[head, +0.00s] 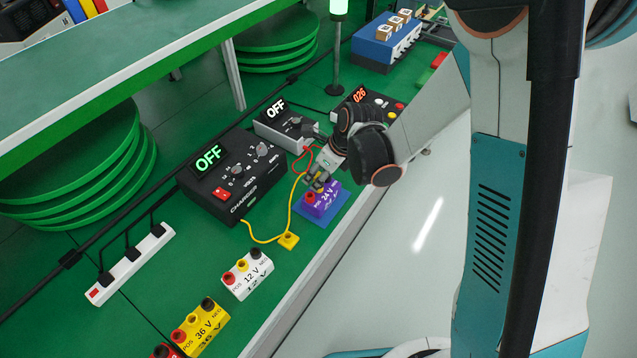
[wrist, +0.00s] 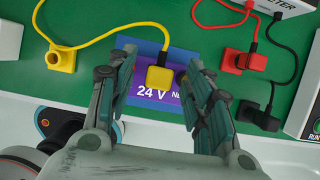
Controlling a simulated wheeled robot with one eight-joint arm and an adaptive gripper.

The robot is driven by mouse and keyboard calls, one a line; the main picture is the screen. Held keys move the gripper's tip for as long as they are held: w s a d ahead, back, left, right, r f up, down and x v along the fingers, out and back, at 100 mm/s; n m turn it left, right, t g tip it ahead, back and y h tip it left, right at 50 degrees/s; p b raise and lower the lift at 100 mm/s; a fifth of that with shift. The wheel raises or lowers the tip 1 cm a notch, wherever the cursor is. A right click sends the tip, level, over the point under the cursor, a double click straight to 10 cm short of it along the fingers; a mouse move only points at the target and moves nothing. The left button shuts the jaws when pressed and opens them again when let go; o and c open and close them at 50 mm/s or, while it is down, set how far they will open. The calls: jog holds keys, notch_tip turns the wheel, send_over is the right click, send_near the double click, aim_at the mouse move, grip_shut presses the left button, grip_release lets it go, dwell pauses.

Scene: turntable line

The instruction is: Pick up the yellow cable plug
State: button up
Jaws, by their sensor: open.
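The yellow cable plug (wrist: 160,79) is at the middle of the purple 24 V block (wrist: 152,99). I cannot tell how deeply it is seated. A yellow cable (wrist: 110,37) runs from it to the left. My gripper (wrist: 160,84) is open, with one finger on each side of the plug and a gap on both sides. In the head view my gripper (head: 318,181) is over the far end of the 24 V block (head: 323,207) and largely hides the plug. A yellow holder (wrist: 61,59) stands apart to the left.
Red and black plugs (wrist: 252,62) with cables lie to the right of the block. The charger (head: 232,178) reads OFF, as does a grey meter (head: 285,125). White 12 V (head: 247,275) and yellow 36 V (head: 201,328) blocks stand nearer along the green table's edge.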

jog(key=shift+x, duration=0.8)
jog(key=c, duration=1)
jog(key=shift+r, duration=0.15)
notch_tip(320, 180, up, 20)
jog(key=p, duration=0.6)
